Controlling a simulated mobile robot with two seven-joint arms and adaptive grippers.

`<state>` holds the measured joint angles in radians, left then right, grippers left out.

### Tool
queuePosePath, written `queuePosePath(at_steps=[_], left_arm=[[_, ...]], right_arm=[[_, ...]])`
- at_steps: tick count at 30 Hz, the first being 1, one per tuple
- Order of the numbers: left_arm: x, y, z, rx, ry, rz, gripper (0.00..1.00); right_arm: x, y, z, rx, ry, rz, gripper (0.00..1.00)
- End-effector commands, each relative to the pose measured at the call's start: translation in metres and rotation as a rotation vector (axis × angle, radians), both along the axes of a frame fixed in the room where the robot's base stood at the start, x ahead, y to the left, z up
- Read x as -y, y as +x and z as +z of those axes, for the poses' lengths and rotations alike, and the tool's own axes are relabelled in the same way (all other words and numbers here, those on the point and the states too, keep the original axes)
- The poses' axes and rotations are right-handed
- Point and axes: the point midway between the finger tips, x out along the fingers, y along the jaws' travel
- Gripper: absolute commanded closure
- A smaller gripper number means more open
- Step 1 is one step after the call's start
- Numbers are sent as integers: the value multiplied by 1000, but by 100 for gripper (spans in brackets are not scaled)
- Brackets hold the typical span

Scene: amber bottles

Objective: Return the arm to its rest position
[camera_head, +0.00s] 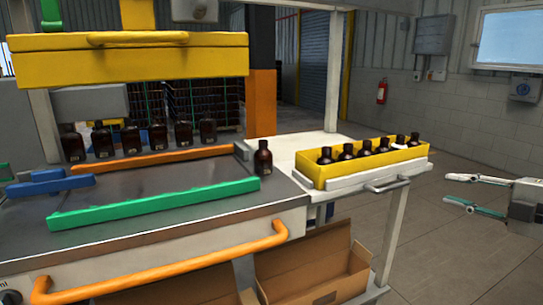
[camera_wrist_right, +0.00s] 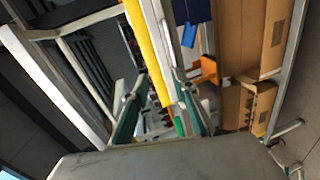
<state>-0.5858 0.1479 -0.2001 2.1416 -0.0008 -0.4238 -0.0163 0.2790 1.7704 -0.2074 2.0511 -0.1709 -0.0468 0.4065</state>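My right gripper (camera_head: 446,188) is at the right edge of the head view, over open floor and to the right of the yellow crate (camera_head: 318,178). Its two fingers are spread apart with nothing between them. In the right wrist view its green-padded fingers (camera_wrist_right: 158,108) also stand apart, with only background in the gap. Several dark amber bottles stand in the yellow crate on the side table. One amber bottle (camera_head: 263,158) stands upright alone at the machine's right end. Several more (camera_head: 155,137) stand in a row at its back. My left gripper is not visible.
The side table (camera_head: 290,146) with its rail handle adjoins the machine. Open cardboard boxes (camera_head: 318,268) sit beneath it. An orange handle (camera_head: 170,268) runs along the machine's front. A yellow housing (camera_head: 60,68) hangs above. The floor (camera_head: 440,255) around the right gripper is clear.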

Motion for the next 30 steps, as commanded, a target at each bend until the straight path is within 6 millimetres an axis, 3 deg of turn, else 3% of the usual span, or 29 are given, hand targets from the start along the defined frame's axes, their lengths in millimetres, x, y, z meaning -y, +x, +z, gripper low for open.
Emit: queuePosePath(at_steps=[8,14,23,30], left_arm=[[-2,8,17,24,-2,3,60],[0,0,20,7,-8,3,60],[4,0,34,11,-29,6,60],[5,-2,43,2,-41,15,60]], right_arm=[[-10,-10,-74,-69,192,-36,72],[-28,-33,-155,-158,377,-102,72],[-76,-99,-276,-326,642,-250,72],[-132,-174,-356,-483,833,-403,72]])
